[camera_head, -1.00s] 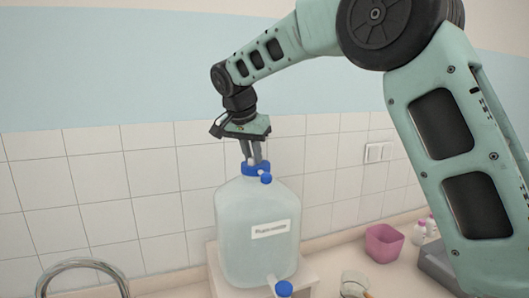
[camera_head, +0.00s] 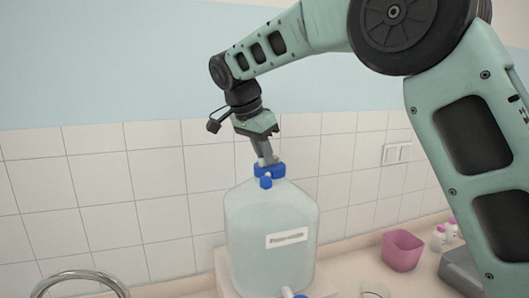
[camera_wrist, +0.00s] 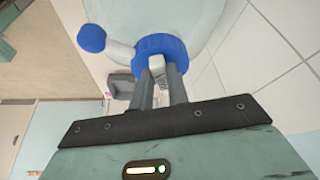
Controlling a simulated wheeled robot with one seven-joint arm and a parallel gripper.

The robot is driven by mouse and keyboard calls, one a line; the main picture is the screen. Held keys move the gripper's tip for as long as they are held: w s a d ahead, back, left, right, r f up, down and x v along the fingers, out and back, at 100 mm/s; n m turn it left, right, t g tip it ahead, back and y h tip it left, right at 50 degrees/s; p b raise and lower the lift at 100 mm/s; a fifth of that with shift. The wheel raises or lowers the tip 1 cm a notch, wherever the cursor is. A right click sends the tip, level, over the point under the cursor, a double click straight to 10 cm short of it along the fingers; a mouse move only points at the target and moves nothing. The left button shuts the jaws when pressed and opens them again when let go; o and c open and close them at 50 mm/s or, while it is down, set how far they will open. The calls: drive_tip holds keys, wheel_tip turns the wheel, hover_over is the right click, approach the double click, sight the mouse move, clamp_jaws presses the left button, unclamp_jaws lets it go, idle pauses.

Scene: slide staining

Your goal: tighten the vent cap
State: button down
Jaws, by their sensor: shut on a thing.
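A large clear carboy (camera_head: 270,230) with a white label stands upright against the tiled wall. The blue vent cap (camera_head: 269,171) sits on its neck; it also shows in the wrist view (camera_wrist: 165,45). A small blue knob (camera_head: 265,182) sticks out from the cap's side; in the wrist view (camera_wrist: 92,38) it sits on a short white stem. My gripper (camera_head: 264,157) is above the cap, tilted. In the wrist view, its two fingers (camera_wrist: 160,72) are shut on a pale upright piece on the cap's top. The threads are hidden.
A pink bin (camera_head: 402,250) and small white bottles (camera_head: 439,238) stand on the counter to the right. A metal faucet (camera_head: 80,277) is at lower left. A clear glass vessel (camera_head: 373,290) is at the lower edge.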

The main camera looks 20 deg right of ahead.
drive_tip(key=shift+w+r+m+g+p, duration=0.1)
drive_tip(key=shift+w+m+g+p, duration=0.2)
drive_tip(key=shift+m, duration=0.65)
drive_tip(key=shift+w+r+m+g+p, duration=0.1)
drive_tip(key=shift+m+g+p, duration=0.3)
drive_tip(key=shift+m, duration=0.55)
drive_tip(key=c, duration=1.4)
unclamp_jaws()
drive_tip(key=shift+f, duration=0.1)
drive_tip(key=shift+o, duration=0.2)
drive_tip(key=shift+a, duration=0.1)
drive_tip(key=shift+a+r, duration=0.15)
drive_tip(key=shift+r, duration=0.25)
drive_tip(key=p+v, duration=0.4)
drive_tip(key=v, duration=1.2)
drive_tip(key=shift+a+r, duration=0.2)
drive_tip(key=shift+a, duration=0.05)
